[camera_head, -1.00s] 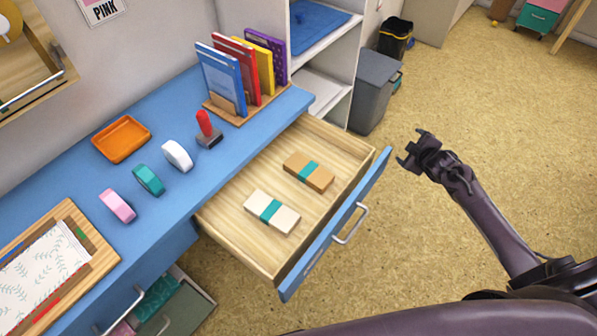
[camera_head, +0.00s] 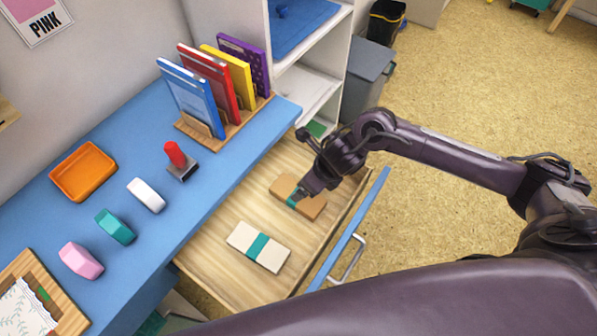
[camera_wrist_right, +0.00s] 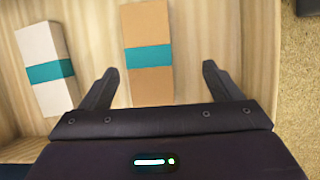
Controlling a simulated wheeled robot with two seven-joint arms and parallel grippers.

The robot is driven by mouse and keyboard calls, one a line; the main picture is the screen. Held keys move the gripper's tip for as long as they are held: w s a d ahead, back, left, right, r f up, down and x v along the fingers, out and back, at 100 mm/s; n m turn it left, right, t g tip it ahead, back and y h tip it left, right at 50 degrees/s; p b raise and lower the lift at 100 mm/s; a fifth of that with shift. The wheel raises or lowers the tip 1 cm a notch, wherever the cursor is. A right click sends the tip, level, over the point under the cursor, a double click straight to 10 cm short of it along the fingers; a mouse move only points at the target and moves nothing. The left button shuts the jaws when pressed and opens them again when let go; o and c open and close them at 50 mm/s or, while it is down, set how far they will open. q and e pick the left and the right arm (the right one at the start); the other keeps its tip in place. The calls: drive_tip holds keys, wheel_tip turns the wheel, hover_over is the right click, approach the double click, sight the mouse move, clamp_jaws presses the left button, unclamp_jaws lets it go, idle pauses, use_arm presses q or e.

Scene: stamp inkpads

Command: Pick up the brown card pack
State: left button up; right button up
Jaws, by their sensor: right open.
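The brown card pack (camera_head: 312,205) with a teal band lies flat in the open wooden drawer, partly covered by my right gripper in the head view. My right gripper (camera_head: 300,165) is open and empty, above the pack. In the right wrist view the brown card pack (camera_wrist_right: 148,85) shows between the two open fingers of my right gripper (camera_wrist_right: 160,68), closer to the left finger. I see no contact. My left gripper is not in view.
A white card pack (camera_head: 258,247) with a teal band lies beside the brown one; it also shows in the wrist view (camera_wrist_right: 45,55). The drawer front (camera_head: 348,235) and walls surround both. The blue desk (camera_head: 215,190) holds a red-handled stamp (camera_head: 178,160), inkpads and a book rack.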

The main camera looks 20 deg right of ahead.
drive_tip(key=shift+a+f, duration=0.25)
drive_tip(key=f, duration=0.1)
drive_tip(key=a+f, duration=0.1)
drive_tip(key=f, duration=0.1)
drive_tip(key=shift+s+a, duration=0.25)
drive_tip(key=x, duration=0.2)
drive_tip(key=shift+w+f, duration=0.15)
drive_tip(key=shift+f, duration=0.2)
drive_tip(key=shift+w+a+f, duration=0.15)
drive_tip(key=shift+f, duration=0.2)
drive_tip(key=shift+c, duration=1.2)
drive_tip(key=c, duration=0.5)
drive_tip(key=shift+c, duration=1)
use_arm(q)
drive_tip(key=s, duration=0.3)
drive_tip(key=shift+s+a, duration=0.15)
use_arm(e)
drive_tip(key=shift+c, duration=1.3)
